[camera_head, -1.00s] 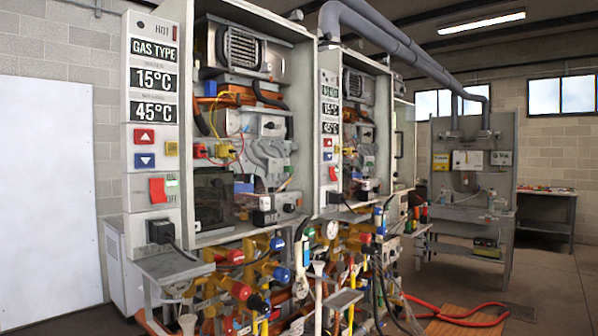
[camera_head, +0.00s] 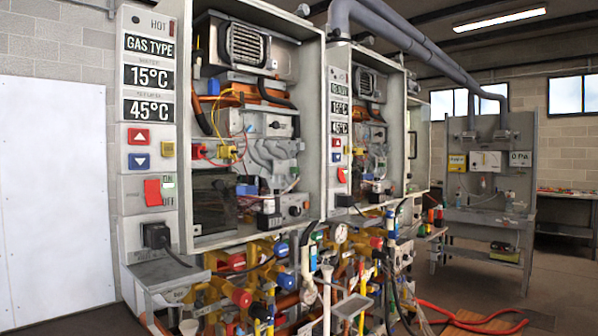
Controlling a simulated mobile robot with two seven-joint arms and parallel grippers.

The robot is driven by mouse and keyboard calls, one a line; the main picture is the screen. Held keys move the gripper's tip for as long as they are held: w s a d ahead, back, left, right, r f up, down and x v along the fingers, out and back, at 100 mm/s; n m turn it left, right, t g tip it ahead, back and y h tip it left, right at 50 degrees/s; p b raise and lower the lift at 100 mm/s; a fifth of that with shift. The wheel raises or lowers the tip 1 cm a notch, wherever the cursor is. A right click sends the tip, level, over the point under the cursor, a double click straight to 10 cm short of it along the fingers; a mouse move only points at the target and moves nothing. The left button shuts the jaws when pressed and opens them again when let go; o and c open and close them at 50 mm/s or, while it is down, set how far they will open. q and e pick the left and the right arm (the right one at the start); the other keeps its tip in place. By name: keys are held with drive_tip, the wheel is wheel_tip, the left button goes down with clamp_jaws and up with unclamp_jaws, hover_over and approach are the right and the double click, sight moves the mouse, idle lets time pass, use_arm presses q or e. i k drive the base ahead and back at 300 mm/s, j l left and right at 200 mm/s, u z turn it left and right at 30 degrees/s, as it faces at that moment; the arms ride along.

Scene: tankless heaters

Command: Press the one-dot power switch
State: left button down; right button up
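Two heater units stand side by side, each with a control panel on its left edge. A red power switch (camera_head: 152,192) sits low on the nearer panel (camera_head: 130,188), beside ON and OFF marks, above a black plug (camera_head: 156,235). A second, smaller-looking red switch (camera_head: 341,175) sits on the farther panel (camera_head: 330,199). Dot marks on either switch are too small to make out, so I cannot tell which one has one dot. Neither of my grippers shows in the head view.
Coloured valves, pipes and hoses (camera_head: 260,285) crowd below the heaters. A small grey shelf (camera_head: 165,272) juts out under the nearer panel. A red hose (camera_head: 470,318) lies on the floor at right. A grey workbench (camera_head: 490,217) stands farther back, with open floor before it.

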sight(152, 188)
drive_tip(key=i+l+z, duration=0.15)
drive_tip(key=i+z, duration=0.35)
drive_tip(key=i, duration=0.9)
drive_tip(key=u, duration=2.4)
